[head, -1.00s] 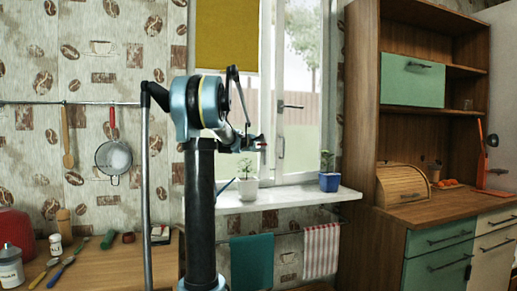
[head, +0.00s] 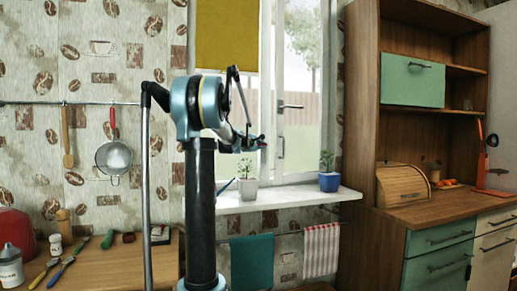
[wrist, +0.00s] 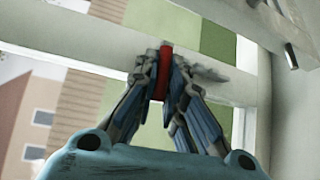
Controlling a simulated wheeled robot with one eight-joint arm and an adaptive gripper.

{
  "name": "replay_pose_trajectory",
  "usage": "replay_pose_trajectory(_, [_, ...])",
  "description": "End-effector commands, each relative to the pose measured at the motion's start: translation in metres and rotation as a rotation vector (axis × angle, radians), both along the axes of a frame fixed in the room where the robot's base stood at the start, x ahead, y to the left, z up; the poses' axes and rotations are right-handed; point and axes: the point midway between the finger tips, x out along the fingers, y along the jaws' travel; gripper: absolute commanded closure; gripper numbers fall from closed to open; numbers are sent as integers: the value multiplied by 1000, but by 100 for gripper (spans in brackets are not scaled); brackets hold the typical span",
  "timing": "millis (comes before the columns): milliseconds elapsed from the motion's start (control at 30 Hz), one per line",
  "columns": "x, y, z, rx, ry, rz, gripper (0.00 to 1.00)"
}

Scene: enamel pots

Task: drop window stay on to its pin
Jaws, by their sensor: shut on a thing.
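In the wrist view the two fingers of my gripper (wrist: 163,88) are closed on a narrow red piece (wrist: 164,66), which I take to be the grip of the window stay. A grey metal part (wrist: 207,70) shows just right of the fingers, against the white window frame; I cannot tell whether it joins the red piece. In the head view my gripper (head: 258,143) is in front of the window, above the sill, and the stay is too small to make out. I cannot make out the pin in either view.
The white sill (head: 290,197) holds a plant in a white pot (head: 248,188) below my gripper and one in a blue pot (head: 329,181) to the right. The dark window handle (head: 292,106) is up and right. A wooden cupboard (head: 362,100) stands further right.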

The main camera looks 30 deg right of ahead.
Motion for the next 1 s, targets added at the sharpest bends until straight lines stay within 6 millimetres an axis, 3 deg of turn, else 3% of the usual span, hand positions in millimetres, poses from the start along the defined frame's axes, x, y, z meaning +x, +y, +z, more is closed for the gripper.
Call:
replay_pose_trajectory(367, [-26, 7, -12, 0, 0, 1, 100])
replay_pose_trajectory(700, [-54, 13, -35, 1, -1, 0, 100])
replay_pose_trajectory(1000, [-68, 17, -55, 0, 0, 1, 100])
